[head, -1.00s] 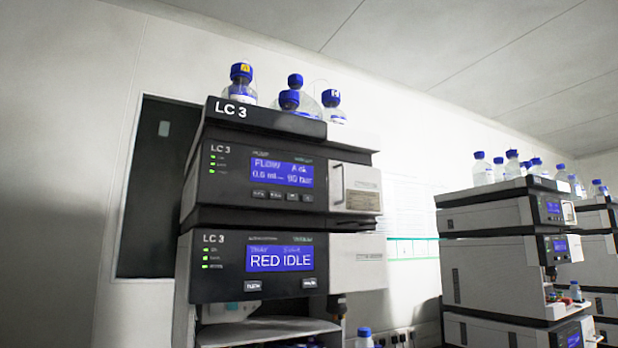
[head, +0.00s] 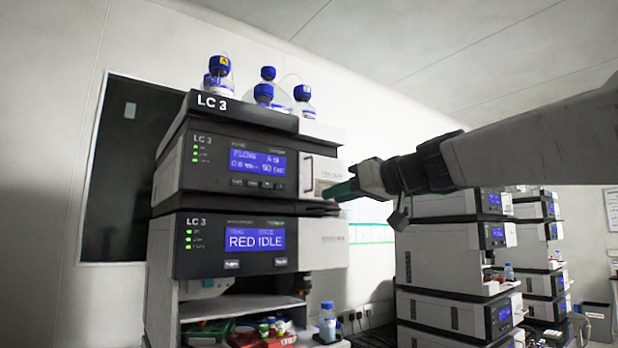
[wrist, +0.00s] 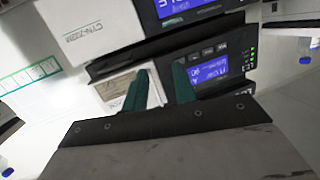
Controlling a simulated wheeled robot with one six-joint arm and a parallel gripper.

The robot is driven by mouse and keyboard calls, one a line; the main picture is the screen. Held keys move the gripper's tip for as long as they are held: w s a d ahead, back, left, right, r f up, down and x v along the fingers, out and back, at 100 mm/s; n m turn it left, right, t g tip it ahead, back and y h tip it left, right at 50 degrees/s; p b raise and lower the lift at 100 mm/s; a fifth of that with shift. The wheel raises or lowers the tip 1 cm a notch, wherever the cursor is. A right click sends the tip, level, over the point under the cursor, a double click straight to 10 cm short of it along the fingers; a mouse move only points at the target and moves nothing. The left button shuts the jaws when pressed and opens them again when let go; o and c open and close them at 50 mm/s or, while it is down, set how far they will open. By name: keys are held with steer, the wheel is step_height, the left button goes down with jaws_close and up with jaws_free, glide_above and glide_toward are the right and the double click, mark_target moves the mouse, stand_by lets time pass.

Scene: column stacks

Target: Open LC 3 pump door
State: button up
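The LC 3 pump (head: 215,165) is the upper dark-fronted module with the FLOW display. Its pale door (head: 327,167) is at the right of the front and looks closed. A thin upright handle (head: 308,170) is on the door's left side. My gripper (head: 333,190) reaches in from the right, with its teal fingers in front of the door's lower part. In the wrist view, the two fingers (wrist: 160,88) stand apart before the door (wrist: 118,85) and the display panel. The handle is not clear between them, and I cannot tell whether they touch anything.
Blue-capped bottles (head: 265,92) stand on top of the stack. Another bottle (head: 327,322) stands at its foot, by an open shelf (head: 240,308). More stacks (head: 450,260) stand to the right.

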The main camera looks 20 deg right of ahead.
steer(key=t, duration=0.2)
glide_toward(318, 172)
steer(key=s+a+f, duration=0.1)
steer(key=s+a, duration=0.2)
steer(key=shift+n+y, duration=0.3)
steer(key=x, duration=0.7)
steer(key=shift+a+f, duration=0.1)
steer(key=shift+f, duration=0.1)
jaws_close()
